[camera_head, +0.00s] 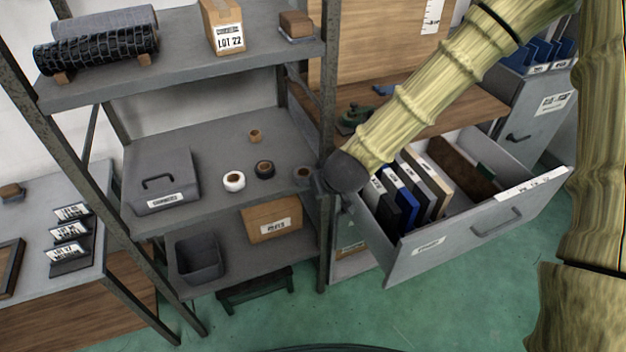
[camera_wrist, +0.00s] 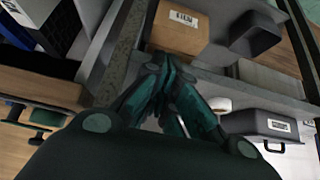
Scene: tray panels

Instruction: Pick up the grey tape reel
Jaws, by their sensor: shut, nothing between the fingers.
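Several tape rolls stand on the middle shelf in the head view. A greyish reel with a brown core (camera_head: 303,173) lies at the right end, close to my gripper (camera_head: 322,187). A dark reel (camera_head: 264,170), a white reel (camera_head: 233,181) and a small tan roll (camera_head: 255,136) are to its left. I cannot tell for sure which one is the grey reel. My gripper is by the shelf's front right post, fingers together and empty. In the wrist view my gripper (camera_wrist: 170,118) points at the shelf; the white reel (camera_wrist: 220,104) shows right of the fingers, and other reels are hidden.
The shelf post (camera_head: 326,130) stands right by my gripper. An open drawer (camera_head: 440,255) with binders lies below my arm. A grey case (camera_head: 160,185) is on the same shelf; a cardboard box (camera_head: 272,218) and dark bin (camera_head: 199,258) are below. The shelf's front middle is clear.

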